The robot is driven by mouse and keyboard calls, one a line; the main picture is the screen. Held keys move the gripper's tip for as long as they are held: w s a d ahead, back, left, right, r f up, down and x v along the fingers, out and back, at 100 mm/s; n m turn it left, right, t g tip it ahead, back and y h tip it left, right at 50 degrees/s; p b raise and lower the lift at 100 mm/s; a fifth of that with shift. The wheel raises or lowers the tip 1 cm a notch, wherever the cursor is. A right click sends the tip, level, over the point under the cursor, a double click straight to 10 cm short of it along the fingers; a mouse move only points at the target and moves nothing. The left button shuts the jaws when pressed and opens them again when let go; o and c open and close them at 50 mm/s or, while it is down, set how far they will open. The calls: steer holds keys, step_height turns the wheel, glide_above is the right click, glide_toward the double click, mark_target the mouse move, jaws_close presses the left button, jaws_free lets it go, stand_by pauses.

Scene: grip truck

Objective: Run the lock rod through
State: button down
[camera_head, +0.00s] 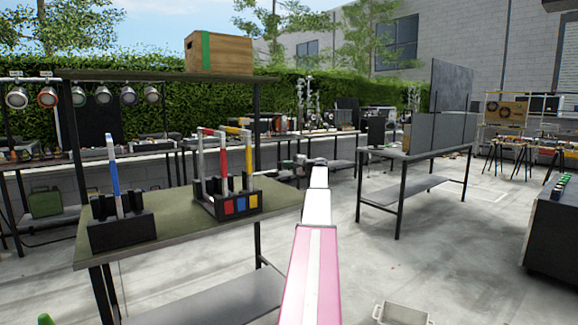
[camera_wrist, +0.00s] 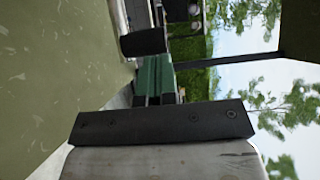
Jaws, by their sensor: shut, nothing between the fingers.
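Which rod is the lock rod, I cannot tell. My gripper (camera_head: 317,162) is at the end of my outstretched arm, to the right of the second rack and apart from it. It is shut and empty. The wrist view shows no rod clearly.
The green-topped bench (camera_head: 177,225) has an overhead shelf with a wooden box (camera_head: 219,53). A second table (camera_head: 412,153) with grey panels stands to the right. A pale bin (camera_head: 400,314) sits on the floor in front. The concrete between the tables is clear.

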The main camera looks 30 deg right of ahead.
steer(key=s+a, duration=0.1)
steer(key=a, duration=1.6)
steer(key=shift+s, duration=0.2)
